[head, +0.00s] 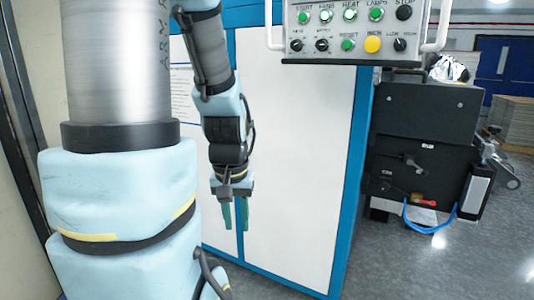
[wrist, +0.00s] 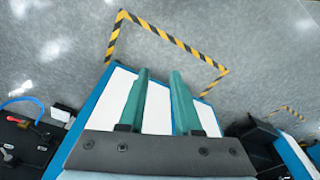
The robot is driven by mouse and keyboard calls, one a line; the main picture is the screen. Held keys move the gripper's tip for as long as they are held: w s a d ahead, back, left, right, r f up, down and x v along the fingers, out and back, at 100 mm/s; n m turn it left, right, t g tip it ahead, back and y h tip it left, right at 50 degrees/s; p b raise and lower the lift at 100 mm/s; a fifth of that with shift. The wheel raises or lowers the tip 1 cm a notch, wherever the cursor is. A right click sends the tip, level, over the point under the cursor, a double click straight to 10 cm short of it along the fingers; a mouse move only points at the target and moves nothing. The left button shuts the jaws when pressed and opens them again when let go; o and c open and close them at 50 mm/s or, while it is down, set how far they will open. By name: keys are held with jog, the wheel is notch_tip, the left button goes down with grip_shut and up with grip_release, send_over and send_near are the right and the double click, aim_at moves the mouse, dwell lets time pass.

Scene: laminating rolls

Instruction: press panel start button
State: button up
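The control panel (head: 352,32) hangs at the top right of centre in the head view, with labelled buttons and knobs on a light face. The green START button (head: 304,17) is at the left end of its top row. My gripper (head: 235,215) points down in front of the white cabinet, below and to the left of the panel. In the wrist view my gripper (wrist: 158,100) shows two teal fingers apart with nothing between them. The panel is not visible in the wrist view.
A white cabinet with blue edges (head: 290,150) stands behind my gripper. A black machine (head: 425,140) with a blue hose stands to the right. Grey floor (head: 400,270) lies in front, and yellow-black tape (wrist: 170,38) marks the floor in the wrist view.

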grip_shut()
dwell(0.9)
